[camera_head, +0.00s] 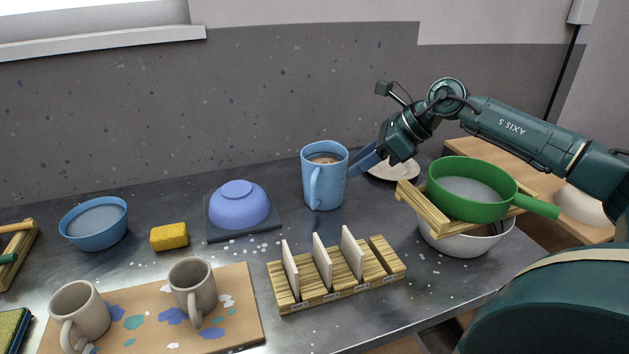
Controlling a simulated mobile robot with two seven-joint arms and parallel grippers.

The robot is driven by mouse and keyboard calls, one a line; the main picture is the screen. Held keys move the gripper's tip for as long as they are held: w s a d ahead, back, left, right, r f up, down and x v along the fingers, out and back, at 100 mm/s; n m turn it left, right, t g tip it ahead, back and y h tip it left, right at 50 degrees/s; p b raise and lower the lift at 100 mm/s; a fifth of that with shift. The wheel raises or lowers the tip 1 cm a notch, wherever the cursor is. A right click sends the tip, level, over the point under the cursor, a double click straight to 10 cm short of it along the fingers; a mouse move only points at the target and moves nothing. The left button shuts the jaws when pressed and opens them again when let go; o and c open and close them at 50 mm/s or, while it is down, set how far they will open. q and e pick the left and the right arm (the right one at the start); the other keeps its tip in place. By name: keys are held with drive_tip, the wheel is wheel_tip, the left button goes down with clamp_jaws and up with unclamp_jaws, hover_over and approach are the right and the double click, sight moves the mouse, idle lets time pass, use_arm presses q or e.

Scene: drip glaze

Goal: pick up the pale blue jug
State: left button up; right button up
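The pale blue jug (325,188) stands upright on the dark worktop against the back wall, with its handle toward me and something brown inside at the top. My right gripper (364,161) reaches in from the right, with its blue fingers just right of the jug, near the upper part of its side. I cannot tell whether the fingers touch the jug, or how far apart they are. My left gripper is not in view.
A purple upturned bowl (238,204) sits left of the jug on a dark slab. A wooden rack (334,293) with upright tiles stands in front. A green sieve (467,190) rests on a wooden frame over a white bowl (466,241) at right. A pale plate (394,170) lies behind the gripper.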

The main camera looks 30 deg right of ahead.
sight(321, 183)
drive_tip(key=x, duration=0.4)
drive_tip(key=p+x, duration=0.1)
drive_tip(key=x, duration=0.3)
drive_tip(key=p+x, duration=0.1)
drive_tip(key=x, duration=0.2)
drive_tip(key=shift+s+a+f, duration=0.1)
drive_tip(key=shift+a+f, duration=0.25)
drive_tip(key=shift+a, duration=0.1)
drive_tip(key=shift+c, duration=0.2)
clamp_jaws()
idle(0.5)
drive_tip(key=shift+r, duration=0.2)
